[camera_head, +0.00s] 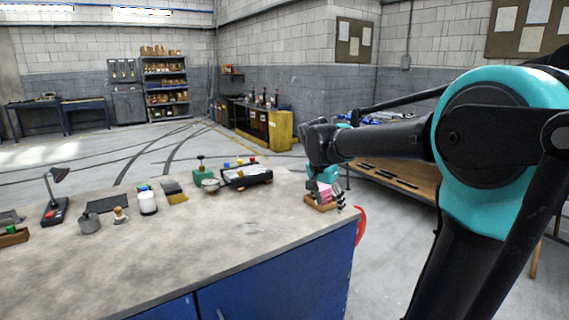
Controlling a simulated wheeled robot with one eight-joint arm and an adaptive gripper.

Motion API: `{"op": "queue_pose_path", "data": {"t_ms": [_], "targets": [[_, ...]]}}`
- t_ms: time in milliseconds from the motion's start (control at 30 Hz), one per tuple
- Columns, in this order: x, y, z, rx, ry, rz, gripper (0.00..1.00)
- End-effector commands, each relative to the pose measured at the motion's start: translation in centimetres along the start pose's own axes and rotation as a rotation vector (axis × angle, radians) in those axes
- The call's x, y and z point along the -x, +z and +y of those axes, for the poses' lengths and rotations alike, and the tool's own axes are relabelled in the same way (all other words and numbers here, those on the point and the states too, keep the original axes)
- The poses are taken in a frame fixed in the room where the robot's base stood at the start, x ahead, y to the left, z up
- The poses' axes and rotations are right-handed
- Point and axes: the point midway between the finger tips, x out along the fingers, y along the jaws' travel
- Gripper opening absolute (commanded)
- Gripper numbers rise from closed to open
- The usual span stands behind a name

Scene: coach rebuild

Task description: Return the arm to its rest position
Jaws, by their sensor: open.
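My arm reaches in from the right side of the head view, black with teal joints. It extends leftward over the right end of the workbench (200,245). My gripper (337,192) hangs at the arm's end, pointing down, small in the picture. It is open. It is just above or beside a small wooden tray (313,204) holding something pink (324,196). I cannot tell whether the gripper touches the tray or the pink thing. No object shows clearly between the fingers.
The bench front is clear. A wooden table (400,183) stands behind my arm.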

Motion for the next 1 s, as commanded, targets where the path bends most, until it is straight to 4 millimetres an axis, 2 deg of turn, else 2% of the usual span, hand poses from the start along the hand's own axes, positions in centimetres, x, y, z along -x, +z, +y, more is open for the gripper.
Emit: {"op": "queue_pose_path", "data": {"t_ms": [167, 267, 400, 533, 600, 700, 1000], "targets": [[-4.0, 2.7, 3.8, 0.138, -0.051, -0.022, 0.62], [-6.7, 5.1, 6.6, 0.246, -0.095, -0.029, 0.62], [-11.3, 10.0, 11.6, 0.436, -0.176, -0.019, 0.62], [-14.1, 14.2, 15.0, 0.584, -0.237, 0.009, 0.62], [-15.0, 15.7, 16.2, 0.636, -0.257, 0.025, 0.62], [-15.7, 16.9, 17.1, 0.681, -0.273, 0.038, 0.62], [-15.8, 17.2, 17.2, 0.698, -0.278, 0.043, 0.62]]}}
